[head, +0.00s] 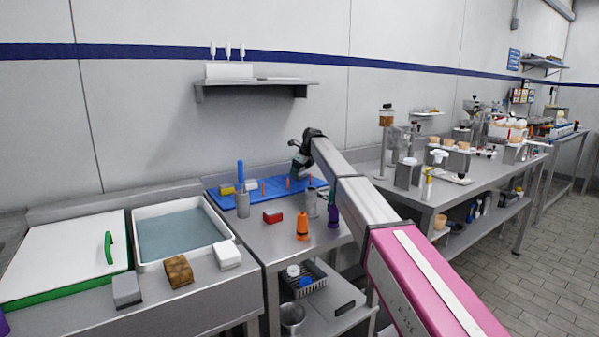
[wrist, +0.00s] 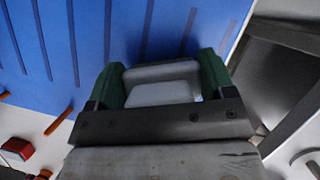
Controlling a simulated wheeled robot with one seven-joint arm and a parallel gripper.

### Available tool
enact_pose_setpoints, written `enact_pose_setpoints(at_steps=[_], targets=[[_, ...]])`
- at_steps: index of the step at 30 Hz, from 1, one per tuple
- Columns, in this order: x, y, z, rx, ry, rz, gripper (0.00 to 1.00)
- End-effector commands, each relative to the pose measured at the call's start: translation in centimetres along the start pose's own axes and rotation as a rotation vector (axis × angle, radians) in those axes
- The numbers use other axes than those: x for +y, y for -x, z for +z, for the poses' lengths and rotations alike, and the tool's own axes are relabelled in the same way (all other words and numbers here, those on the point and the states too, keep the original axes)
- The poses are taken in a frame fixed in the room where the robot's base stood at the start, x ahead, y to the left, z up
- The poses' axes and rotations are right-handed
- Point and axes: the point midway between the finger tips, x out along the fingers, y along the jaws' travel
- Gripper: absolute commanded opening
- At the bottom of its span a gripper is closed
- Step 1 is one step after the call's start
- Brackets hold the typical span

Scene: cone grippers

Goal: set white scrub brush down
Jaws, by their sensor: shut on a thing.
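My gripper (head: 299,171) hangs at the end of my arm above the back part of a blue mat (head: 222,201) on the steel table. In the wrist view, its two green fingers are on either side of a white block-like thing, the white scrub brush (wrist: 160,93), and my gripper (wrist: 162,78) is shut on it. The blue mat (wrist: 95,35), with dark slots or ridges, lies beyond the brush. Whether the brush touches the mat cannot be told. In the head view the held brush cannot be made out.
Orange pegs (head: 288,183) stand on the mat. A yellow block (head: 227,189), a metal cup holding a blue-handled tool (head: 240,175), a red block (head: 273,216), an orange bottle (head: 302,226) and a purple bottle (head: 333,215) are nearby. A water-filled sink (head: 180,235) is left.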

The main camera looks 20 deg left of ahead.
Motion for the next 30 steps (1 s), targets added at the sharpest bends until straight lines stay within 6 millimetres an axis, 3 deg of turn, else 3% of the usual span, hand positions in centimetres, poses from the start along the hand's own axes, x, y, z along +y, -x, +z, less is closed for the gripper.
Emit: enact_pose_setpoints(at_steps=[2,3,4,16,30], targets=[[0.0,-0.2,-0.1,0.000,0.000,0.000,0.53],[0.0,-0.2,-0.1,0.000,0.000,0.000,0.89],[0.0,-0.2,-0.1,0.000,0.000,0.000,0.99],[0.0,0.9,0.0,0.000,0.000,0.000,1.00],[0.0,9.6,0.1,-0.001,0.000,-0.001,1.00]])
